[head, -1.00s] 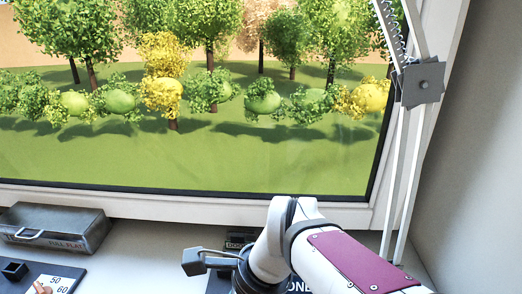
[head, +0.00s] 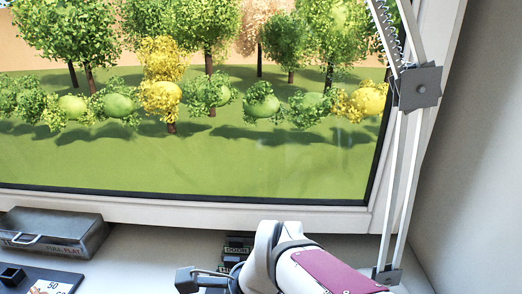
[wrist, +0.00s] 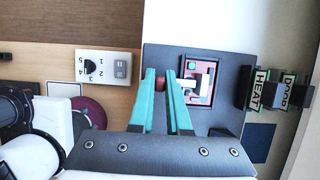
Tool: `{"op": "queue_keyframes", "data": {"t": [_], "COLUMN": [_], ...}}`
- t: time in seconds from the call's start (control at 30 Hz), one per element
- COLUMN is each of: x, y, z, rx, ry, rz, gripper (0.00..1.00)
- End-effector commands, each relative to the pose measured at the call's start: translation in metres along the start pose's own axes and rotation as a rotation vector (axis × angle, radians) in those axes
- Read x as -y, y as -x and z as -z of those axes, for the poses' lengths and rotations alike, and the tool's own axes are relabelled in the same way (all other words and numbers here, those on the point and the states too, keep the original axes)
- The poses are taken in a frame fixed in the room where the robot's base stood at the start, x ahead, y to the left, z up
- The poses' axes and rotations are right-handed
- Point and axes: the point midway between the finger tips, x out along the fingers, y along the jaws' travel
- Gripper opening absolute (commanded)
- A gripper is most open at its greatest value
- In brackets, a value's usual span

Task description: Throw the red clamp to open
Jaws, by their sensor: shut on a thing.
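The red clamp (wrist: 207,78) shows in the wrist view on a dark panel (wrist: 225,57), with a red base plate and pale metal parts. In the head view my arm hides the clamp and the fingers.
Switches labelled HEAT (wrist: 264,91) and DOOR (wrist: 298,93) stand right of the panel. A white dial plate (wrist: 103,66) is to the left. In the head view, a grey metal box (head: 52,232) sits at left and a lamp arm (head: 405,150) at right.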

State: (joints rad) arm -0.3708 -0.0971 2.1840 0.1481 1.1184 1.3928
Motion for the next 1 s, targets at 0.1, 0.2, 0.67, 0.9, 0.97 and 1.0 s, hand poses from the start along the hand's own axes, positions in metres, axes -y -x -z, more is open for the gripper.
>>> {"op": "queue_keyframes", "data": {"t": [0.1, 0.2, 0.67, 0.9, 0.97, 1.0], "x": [-0.002, -0.009, -0.017, -0.017, -0.017, -0.017], "y": [0.001, 0.002, 0.002, 0.002, 0.002, 0.002], "z": [-0.001, -0.001, -0.001, -0.001, -0.001, -0.001], "rx": [-0.001, -0.001, 0.000, 0.000, 0.000, 0.000], "ry": [0.019, 0.068, 0.157, 0.157, 0.157, 0.156], "rz": [0.037, 0.146, 0.379, 0.378, 0.377, 0.377], "gripper": [0.00, 0.00, 0.00, 0.38, 0.45, 0.45]}}
